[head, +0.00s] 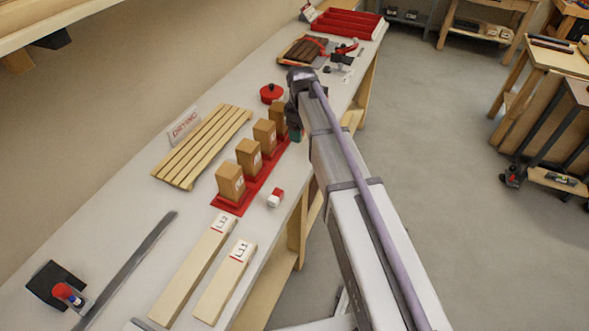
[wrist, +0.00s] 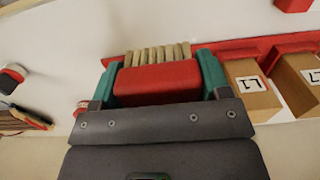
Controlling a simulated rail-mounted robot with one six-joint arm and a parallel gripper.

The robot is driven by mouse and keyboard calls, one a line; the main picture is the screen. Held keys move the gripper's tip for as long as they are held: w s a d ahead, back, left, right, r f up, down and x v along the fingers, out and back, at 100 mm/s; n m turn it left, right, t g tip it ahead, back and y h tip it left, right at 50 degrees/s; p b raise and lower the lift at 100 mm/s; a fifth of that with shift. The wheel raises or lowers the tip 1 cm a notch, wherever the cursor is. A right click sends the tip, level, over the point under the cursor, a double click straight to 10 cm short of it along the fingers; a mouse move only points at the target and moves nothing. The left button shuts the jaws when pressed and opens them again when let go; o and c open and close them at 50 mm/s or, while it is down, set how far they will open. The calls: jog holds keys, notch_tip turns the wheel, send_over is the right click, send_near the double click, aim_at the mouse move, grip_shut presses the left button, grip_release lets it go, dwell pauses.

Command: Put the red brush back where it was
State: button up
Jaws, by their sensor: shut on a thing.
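The red brush (wrist: 157,83) is held between the teal fingers of my gripper (wrist: 160,80) in the wrist view. Its red body lies across between the fingers, and its tan bristles (wrist: 150,54) show beyond it. My gripper is shut on it. In the head view my gripper (head: 296,133) is at the far end of the row of wooden blocks, by the bench's front edge, mostly hidden by my arm. The brush cannot be made out there. I cannot tell how high it is above the bench.
Several wooden blocks (head: 248,160) stand on a red base (head: 232,207), close beside the gripper. A slatted drying rack (head: 205,145) and a red pot (head: 271,93) are behind. A red-and-white piece (head: 275,198) and labelled boards (head: 195,270) lie nearer. Red trays (head: 345,22) stand at the far end.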

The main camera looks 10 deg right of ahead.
jog(key=b, duration=0.6)
send_over(300, 157)
notch_tip(300, 157, down, 7)
jog(key=shift+r, duration=0.1)
notch_tip(300, 157, down, 4)
jog(key=b, duration=0.4)
jog(key=shift+r, duration=0.1)
jog(key=shift+c, duration=0.3)
jog(key=o, duration=0.9)
jog(key=shift+r, duration=0.1)
notch_tip(300, 157, up, 12)
jog(key=p, duration=1.2)
jog(key=shift+r, duration=0.25)
jog(key=s+m, duration=0.3)
jog(key=s, duration=0.5)
jog(key=s+m, duration=0.4)
jog(key=s, duration=0.4)
jog(key=s+m, duration=0.4)
jog(key=s, duration=0.5)
jog(key=shift+d+f, duration=0.1)
jog(key=shift+f, duration=0.05)
